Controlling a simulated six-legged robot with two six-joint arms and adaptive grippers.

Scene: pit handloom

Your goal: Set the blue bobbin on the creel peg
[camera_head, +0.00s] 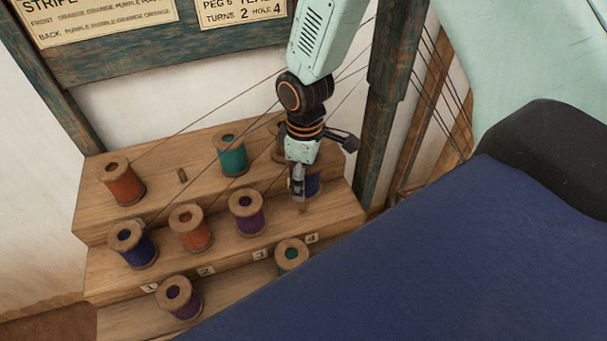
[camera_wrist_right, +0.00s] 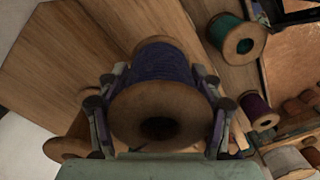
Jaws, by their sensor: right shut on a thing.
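A bare peg (camera_head: 182,175) stands on the top step between the orange and teal bobbins. A short peg (camera_head: 303,208) shows just below the right gripper. My left gripper is not in view.
Several bobbins stand on the creel, including an orange one (camera_head: 121,183), a teal one (camera_head: 232,156), a purple one (camera_head: 246,211) and another dark blue one (camera_head: 134,245). Threads cross above the steps. A wooden post (camera_head: 390,80) rises close to the right arm.

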